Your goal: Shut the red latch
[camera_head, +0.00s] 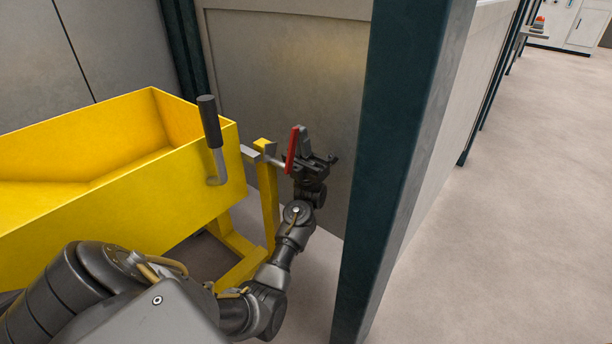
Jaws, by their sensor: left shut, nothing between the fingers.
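The red latch (292,149) is a narrow red lever standing nearly upright, beside a yellow post (266,190) of the yellow bin's frame. A grey metal bar (262,158) runs from the post toward it. My left gripper (302,148) is right beside the latch, on its right side, with its fingers pointing up. It is shut and holds nothing. Whether a finger touches the latch cannot be told. The gripper hides what is behind the latch's lower right. My right gripper is not in view.
A yellow bin (110,194) fills the left, with a black-handled lever (209,125) on its end. A dark green pillar (397,150) stands close to the right of my left arm. A grey panel (285,80) is behind the gripper. Open floor (510,200) lies right of the pillar.

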